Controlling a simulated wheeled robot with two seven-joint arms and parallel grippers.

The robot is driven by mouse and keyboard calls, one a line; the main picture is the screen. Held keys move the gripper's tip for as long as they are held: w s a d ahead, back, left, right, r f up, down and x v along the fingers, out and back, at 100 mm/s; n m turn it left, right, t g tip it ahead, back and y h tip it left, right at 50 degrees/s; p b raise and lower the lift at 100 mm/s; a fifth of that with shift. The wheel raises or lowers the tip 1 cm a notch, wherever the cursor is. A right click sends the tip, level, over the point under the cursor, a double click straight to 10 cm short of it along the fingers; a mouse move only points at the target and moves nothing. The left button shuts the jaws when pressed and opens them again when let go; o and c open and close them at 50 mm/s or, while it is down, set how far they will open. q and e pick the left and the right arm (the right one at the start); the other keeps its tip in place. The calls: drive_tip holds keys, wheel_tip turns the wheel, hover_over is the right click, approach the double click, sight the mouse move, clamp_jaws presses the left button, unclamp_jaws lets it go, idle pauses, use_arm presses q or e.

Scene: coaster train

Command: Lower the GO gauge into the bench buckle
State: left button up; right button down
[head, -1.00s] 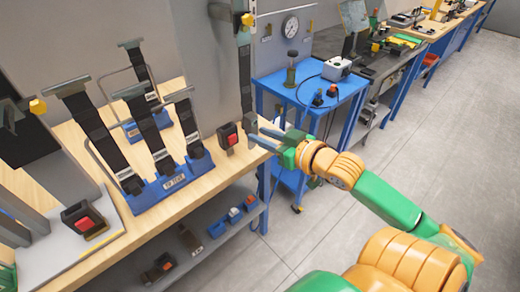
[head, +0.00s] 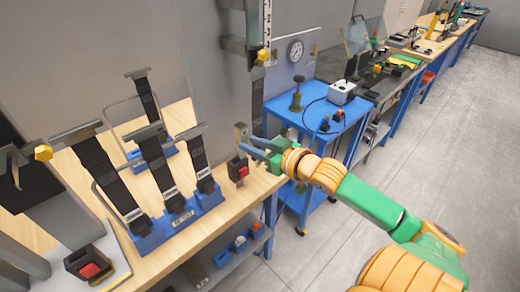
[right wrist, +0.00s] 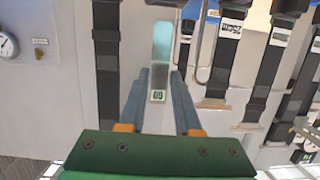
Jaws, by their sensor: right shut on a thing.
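My right gripper (head: 255,148) is shut on a slim grey gauge (head: 241,133) near the bench's right end. In the right wrist view the gauge (right wrist: 158,80) sits between both fingers, with a pale teal end and a small label that seems to read GO. In the head view a black buckle with a red button (head: 238,170) stands on the bench just below the gauge. The gauge appears above it and apart from it. A second red-button buckle (head: 90,264) sits on a grey plate at the lower left. My left gripper is not in view.
A blue rack (head: 176,222) with several upright black straps stands on the wooden bench (head: 262,188) left of the near buckle. A black strap (head: 258,105) hangs behind the gripper. A blue cart (head: 315,122) stands to the right, with open floor beyond.

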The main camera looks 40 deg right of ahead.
drive_tip(key=shift+w+r, duration=0.2)
drive_tip(key=shift+w, duration=0.6)
drive_tip(key=shift+w+a+f+b, duration=0.1)
drive_tip(key=shift+w+f+b, duration=0.3)
drive_tip(key=shift+w+f, duration=0.15)
drive_tip(key=shift+f+b, duration=0.35)
drive_tip(key=shift+f, duration=0.35)
drive_tip(key=shift+p, duration=0.45)
drive_tip(key=shift+p, duration=0.3)
